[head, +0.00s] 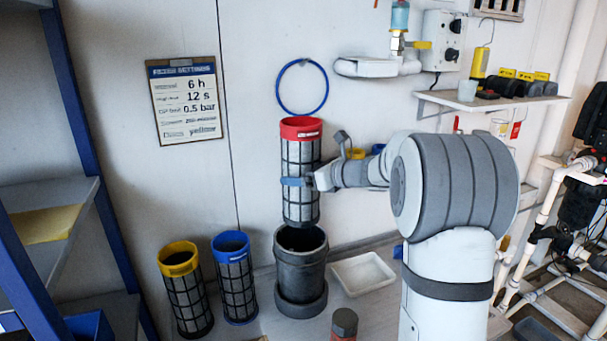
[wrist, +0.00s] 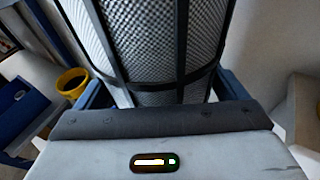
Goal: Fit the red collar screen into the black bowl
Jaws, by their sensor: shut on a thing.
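The red collar screen (head: 301,155) is a grey mesh cylinder with black ribs and a red collar at its top. It hangs upright above the black bowl (head: 300,270), with its lower end at or just over the bowl's open mouth; whether it is inside the rim I cannot tell. My gripper (head: 296,182) is shut on the screen's side around mid-height. In the wrist view the mesh (wrist: 150,45) fills the space between the blue fingers. The collar is out of that view.
A yellow collar screen (head: 183,285) and a blue collar screen (head: 233,275) stand left of the bowl. A white tray (head: 363,273) lies to its right, and a dark-capped container (head: 344,324) stands in front. A blue ring (head: 302,87) hangs on the wall above. Blue-framed shelving (head: 75,110) is at left.

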